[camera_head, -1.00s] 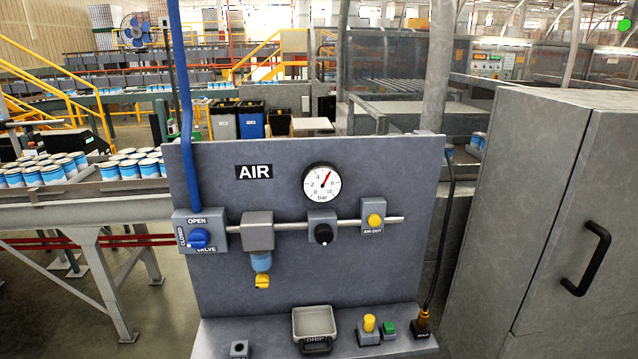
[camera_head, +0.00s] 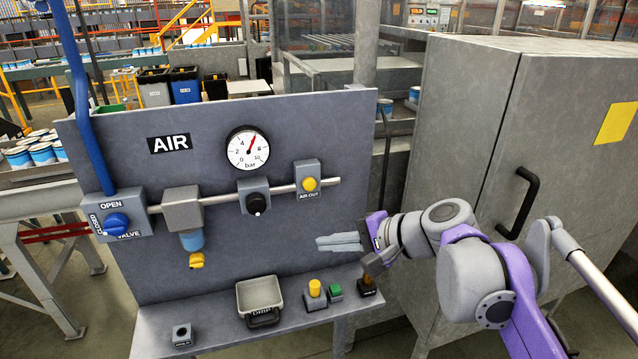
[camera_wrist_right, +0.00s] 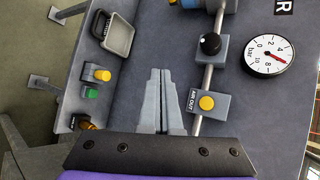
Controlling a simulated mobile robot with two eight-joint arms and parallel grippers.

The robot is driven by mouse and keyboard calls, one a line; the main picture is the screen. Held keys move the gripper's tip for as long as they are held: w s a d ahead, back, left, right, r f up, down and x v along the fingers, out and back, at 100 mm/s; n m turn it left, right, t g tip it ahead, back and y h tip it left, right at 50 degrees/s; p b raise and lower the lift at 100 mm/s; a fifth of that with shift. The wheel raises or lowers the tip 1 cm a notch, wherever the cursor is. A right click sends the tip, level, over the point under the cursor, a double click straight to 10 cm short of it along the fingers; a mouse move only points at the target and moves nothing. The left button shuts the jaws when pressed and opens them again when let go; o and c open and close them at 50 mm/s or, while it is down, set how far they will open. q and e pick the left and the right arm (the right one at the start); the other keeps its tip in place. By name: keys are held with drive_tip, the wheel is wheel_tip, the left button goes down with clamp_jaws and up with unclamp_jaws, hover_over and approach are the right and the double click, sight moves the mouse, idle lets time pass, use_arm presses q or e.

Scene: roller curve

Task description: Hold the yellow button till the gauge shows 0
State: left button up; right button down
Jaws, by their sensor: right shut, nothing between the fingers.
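The yellow button (camera_head: 309,184) sits on a grey box marked AIR OUT, on the pipe across the upright grey panel (camera_head: 330,130); it also shows in the right wrist view (camera_wrist_right: 206,103). The white round gauge (camera_head: 247,149) is above and left of it, with its red needle up and right, near 6. My right gripper (camera_head: 318,243) is shut and empty, below the button and apart from it, in front of the panel. Its fingers (camera_wrist_right: 160,70) point along the panel in the wrist view. My left gripper is not in view.
A blue valve knob (camera_head: 116,223) and a black knob (camera_head: 256,203) are on the panel. A grey cabinet (camera_head: 455,130) stands at right.

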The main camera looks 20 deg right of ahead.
drive_tip(key=shift+m+t, duration=0.5)
drive_tip(key=shift+m, duration=0.2)
drive_tip(key=r, duration=0.1)
drive_tip(key=w+d+r, duration=0.1)
drive_tip(key=w+r, duration=0.1)
drive_tip(key=shift+w+d+r, duration=0.1)
drive_tip(key=shift+d+r, duration=0.2)
drive_tip(key=shift+w, duration=0.1)
approach(310, 185)
drive_tip(key=shift+w+a+f, duration=1.4)
drive_tip(key=shift+a+f, duration=0.65)
drive_tip(key=shift+a, duration=0.2)
drive_tip(key=shift+w, duration=0.15)
drive_tip(key=shift+w+p, duration=0.3)
drive_tip(key=shift+s, duration=0.1)
